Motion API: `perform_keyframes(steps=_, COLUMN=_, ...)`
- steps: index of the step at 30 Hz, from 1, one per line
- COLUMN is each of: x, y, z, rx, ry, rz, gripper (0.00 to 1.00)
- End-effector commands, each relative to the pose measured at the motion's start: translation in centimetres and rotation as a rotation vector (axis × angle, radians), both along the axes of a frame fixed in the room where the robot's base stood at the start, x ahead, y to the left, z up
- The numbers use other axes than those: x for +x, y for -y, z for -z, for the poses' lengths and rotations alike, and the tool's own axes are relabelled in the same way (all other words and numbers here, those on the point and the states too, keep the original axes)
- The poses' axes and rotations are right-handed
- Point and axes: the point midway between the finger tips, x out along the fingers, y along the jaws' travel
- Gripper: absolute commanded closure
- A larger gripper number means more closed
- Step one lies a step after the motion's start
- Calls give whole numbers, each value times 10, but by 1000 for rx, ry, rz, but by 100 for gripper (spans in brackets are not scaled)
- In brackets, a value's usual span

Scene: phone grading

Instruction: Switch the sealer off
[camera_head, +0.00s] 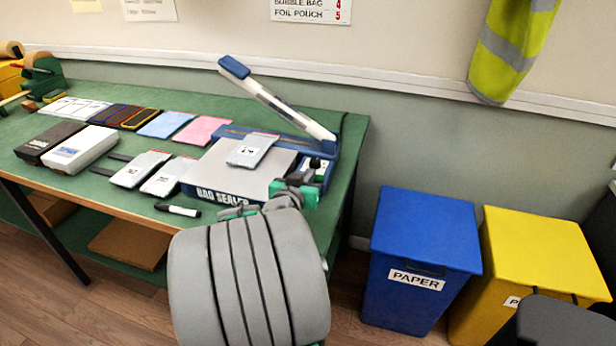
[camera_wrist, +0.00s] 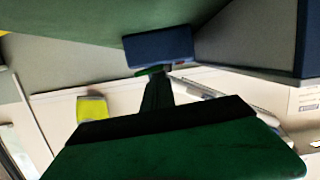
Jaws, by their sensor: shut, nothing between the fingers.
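The bag sealer (camera_head: 228,172) stands at the right end of the green table, with a grey top, a dark blue body and a "BAG SEALER" label on its front. Its long white and blue arm (camera_head: 280,103) is raised. A silver pouch (camera_head: 251,150) lies on its top. My gripper (camera_head: 316,165) is shut and empty at the sealer's right end, over a small pale panel (camera_head: 308,169). In the wrist view, my gripper (camera_wrist: 153,72) points at a dark blue block (camera_wrist: 158,46) of the sealer. The switch and its position cannot be made out; contact cannot be told.
A blue bin (camera_head: 425,245) and a yellow bin (camera_head: 540,260) stand right of the table.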

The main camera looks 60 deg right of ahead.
Motion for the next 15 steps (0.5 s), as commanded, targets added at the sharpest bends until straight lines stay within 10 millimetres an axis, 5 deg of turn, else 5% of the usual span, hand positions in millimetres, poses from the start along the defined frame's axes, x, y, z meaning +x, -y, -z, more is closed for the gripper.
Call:
perform_keyframes(steps=4, x=1, y=-1, z=-11, rx=5, ry=-2, rz=0, gripper=100)
perform_keyframes(steps=9, x=6, y=-2, z=-50, rx=-2, ry=3, rz=-4, gripper=100)
perform_keyframes(steps=15, x=1, y=-54, z=-53, rx=-4, ry=4, rz=-12, gripper=100)
